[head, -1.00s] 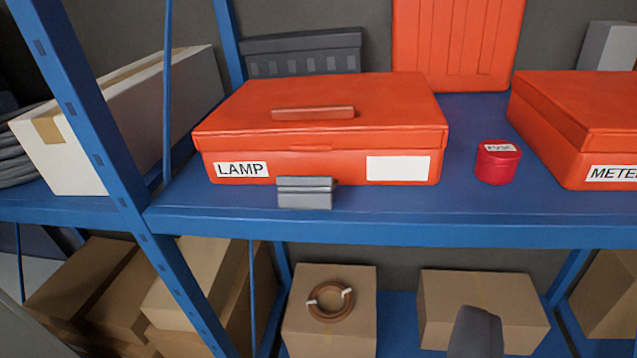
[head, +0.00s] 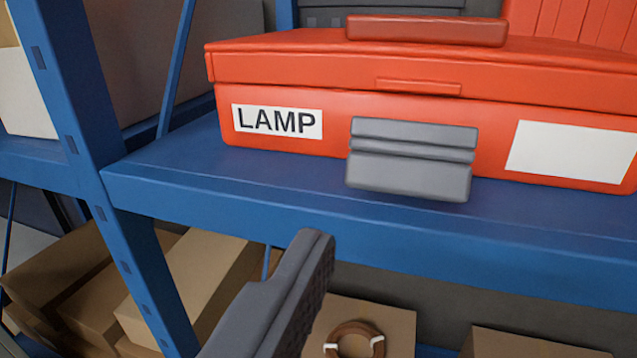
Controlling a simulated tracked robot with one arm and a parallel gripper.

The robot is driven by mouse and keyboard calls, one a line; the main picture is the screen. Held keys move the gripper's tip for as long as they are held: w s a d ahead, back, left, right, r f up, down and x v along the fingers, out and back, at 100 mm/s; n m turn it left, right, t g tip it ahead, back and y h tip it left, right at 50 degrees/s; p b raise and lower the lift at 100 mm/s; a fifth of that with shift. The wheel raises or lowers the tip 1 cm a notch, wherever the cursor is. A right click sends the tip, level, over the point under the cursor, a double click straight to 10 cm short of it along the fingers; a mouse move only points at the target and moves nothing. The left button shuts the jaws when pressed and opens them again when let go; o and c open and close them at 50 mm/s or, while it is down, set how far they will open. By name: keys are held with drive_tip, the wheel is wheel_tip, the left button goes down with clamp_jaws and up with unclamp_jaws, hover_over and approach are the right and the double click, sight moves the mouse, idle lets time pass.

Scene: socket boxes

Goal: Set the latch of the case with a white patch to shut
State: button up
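The orange case (head: 340,115) with a LAMP label and a blank white patch (head: 573,152) sits on the blue shelf, its lid down. Its grey latch (head: 410,160) is at the lower front, between label and patch. The latch flap hangs down and outward, apart from the small catch lip (head: 418,87) on the lid's front edge. One dark finger of my gripper (head: 300,275) shows at the lower middle, below and left of the latch and apart from it. The other finger is out of view, so I cannot tell how far it is open.
The blue shelf's front edge (head: 370,236) runs beneath the case. A blue rack post (head: 95,150) stands to the left. Below are cardboard boxes (head: 205,270) and a brown ring (head: 353,342). A grey case (head: 400,8) and another orange case (head: 580,25) are behind.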

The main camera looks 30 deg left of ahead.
sight(404, 189)
drive_tip(key=w+a+p, duration=0.1)
drive_tip(key=w+a, duration=0.1)
drive_tip(key=w, duration=0.2)
drive_tip(key=w+a+f+p, duration=0.1)
drive_tip(key=w+a, duration=0.1)
drive_tip(key=w, duration=0.2)
drive_tip(key=w+a+f+p, duration=0.1)
drive_tip(key=w+a, duration=0.1)
drive_tip(key=w, duration=0.2)
drive_tip(key=shift+a+p, duration=0.2)
drive_tip(key=shift+p, duration=0.15)
idle(0.4)
